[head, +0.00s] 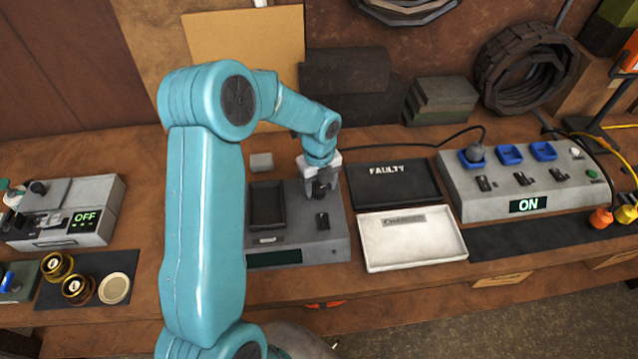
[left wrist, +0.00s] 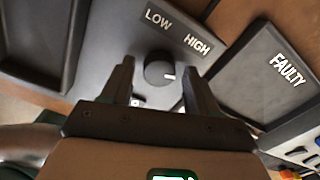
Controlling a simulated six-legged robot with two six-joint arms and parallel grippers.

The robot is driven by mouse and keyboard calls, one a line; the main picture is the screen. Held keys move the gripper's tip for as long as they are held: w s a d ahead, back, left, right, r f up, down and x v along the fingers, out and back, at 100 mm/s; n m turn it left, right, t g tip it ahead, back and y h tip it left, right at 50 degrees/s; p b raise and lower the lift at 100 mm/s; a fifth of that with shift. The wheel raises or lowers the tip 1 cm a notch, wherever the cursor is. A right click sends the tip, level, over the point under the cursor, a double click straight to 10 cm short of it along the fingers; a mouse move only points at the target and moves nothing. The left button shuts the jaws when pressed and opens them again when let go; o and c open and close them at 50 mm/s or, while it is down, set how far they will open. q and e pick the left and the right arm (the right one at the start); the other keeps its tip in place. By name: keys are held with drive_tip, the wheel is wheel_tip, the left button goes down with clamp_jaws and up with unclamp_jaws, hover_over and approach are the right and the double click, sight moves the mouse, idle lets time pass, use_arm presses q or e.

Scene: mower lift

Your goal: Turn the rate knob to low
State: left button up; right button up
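The rate knob (left wrist: 160,70) is a round dark knob on a grey panel, seen in the left wrist view. Its white mark points right, on the side of the HIGH label (left wrist: 197,45) and away from the LOW label (left wrist: 157,18). My left gripper (head: 320,180) reaches down over the grey device (head: 335,243) in the head view. Its fingers are open, one on each side of the knob, with gaps visible between them and it. In the head view the gripper largely hides the knob. My right gripper does not show.
Right of the device lie a black FAULTY tray (head: 395,190) and a white tray (head: 408,262). Further right is a grey box (head: 470,200) with blue sockets and an ON display. A grey unit (head: 95,235) at left reads OFF. A black toggle (head: 322,221) sits before the gripper.

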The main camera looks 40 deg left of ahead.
use_arm(q)
drive_tip(key=c, duration=0.8)
drive_tip(key=shift+n, duration=0.3)
drive_tip(key=shift+a+n+b, duration=0.1)
drive_tip(key=shift+n+b, duration=0.65)
drive_tip(key=shift+n, duration=0.15)
drive_tip(key=n+b, duration=0.2)
drive_tip(key=n, duration=0.2)
drive_tip(key=n+b, duration=0.2)
drive_tip(key=n, duration=0.2)
drive_tip(key=shift+r+n+b, duration=0.1)
drive_tip(key=shift+n+b, duration=0.6)
drive_tip(key=shift+n, duration=1.1)
